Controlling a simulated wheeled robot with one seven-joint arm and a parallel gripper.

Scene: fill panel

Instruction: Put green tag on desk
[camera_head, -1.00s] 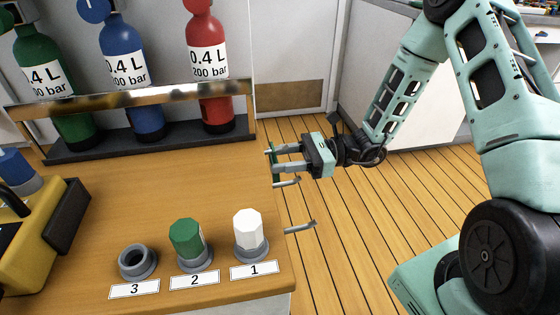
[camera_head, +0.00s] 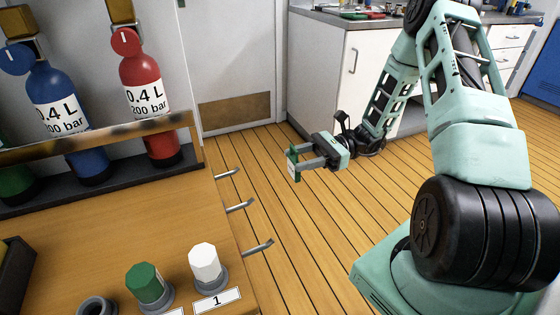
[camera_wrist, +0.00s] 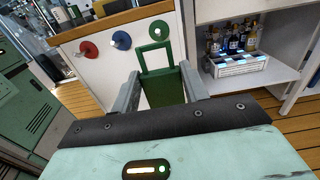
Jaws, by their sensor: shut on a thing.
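My gripper (camera_head: 301,161) is shut on the green tag (camera_head: 293,166). It holds the tag in the air over the wooden floor, to the right of the bench and clear of its hooks. In the wrist view the green tag (camera_wrist: 164,86) stands between my fingers, with its open square loop at the top. I cannot tell which surface is the desk.
The wooden bench (camera_head: 120,235) at left has several hooks on its right side; the wrist view shows a red disc (camera_wrist: 88,48) and a blue disc (camera_wrist: 121,40) there. Gas bottles (camera_head: 143,92) stand on the bench. Open floor (camera_head: 310,240) lies between bench and my base.

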